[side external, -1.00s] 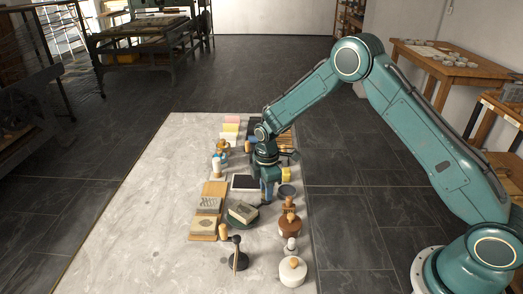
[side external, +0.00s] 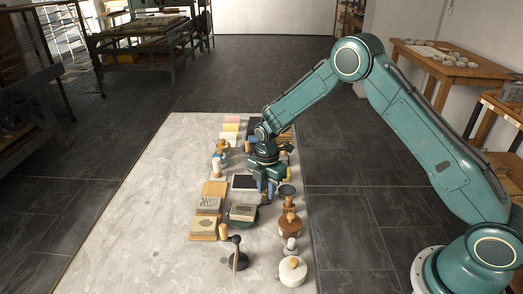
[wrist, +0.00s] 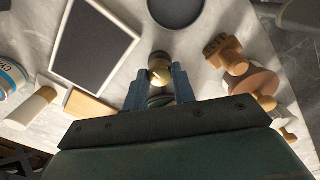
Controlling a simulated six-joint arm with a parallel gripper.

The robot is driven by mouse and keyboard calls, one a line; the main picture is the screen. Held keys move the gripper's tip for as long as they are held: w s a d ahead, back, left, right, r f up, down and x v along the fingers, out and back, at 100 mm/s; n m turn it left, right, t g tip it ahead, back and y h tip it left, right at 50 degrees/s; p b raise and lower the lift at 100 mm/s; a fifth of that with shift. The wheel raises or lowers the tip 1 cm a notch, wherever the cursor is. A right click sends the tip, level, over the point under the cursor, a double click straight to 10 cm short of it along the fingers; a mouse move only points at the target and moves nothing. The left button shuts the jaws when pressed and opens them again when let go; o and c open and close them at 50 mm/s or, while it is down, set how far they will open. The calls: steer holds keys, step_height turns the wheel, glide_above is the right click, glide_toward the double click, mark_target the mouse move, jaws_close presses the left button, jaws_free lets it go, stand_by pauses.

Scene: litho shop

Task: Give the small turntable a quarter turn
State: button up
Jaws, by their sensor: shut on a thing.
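The small turntable (side external: 243,226) is a dark green disc on the grey work surface, with a pale block (side external: 242,211) lying on it, its sides nearly square to the boards at its left. My gripper (side external: 268,194) reaches down at the turntable's far right edge. In the wrist view my gripper (wrist: 160,90) has its two blue fingers shut on a brass knob (wrist: 160,66). The knob seems to belong to the turntable's rim; a bit of dark round surface shows between the fingers. The rest of the turntable is hidden behind the gripper body in the wrist view.
A dark framed slate (wrist: 95,45) and a dark round dish (wrist: 177,8) lie beyond my fingers. A wooden-handled tool (wrist: 228,55) stands close at the right. Wooden boards with blocks (side external: 207,208) are left of the turntable; a black stand (side external: 238,258) is in front.

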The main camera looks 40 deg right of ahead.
steer(key=shift+n, duration=0.3)
steer(key=o, duration=0.6)
steer(key=shift+r, duration=0.2)
steer(key=shift+r, duration=2.8)
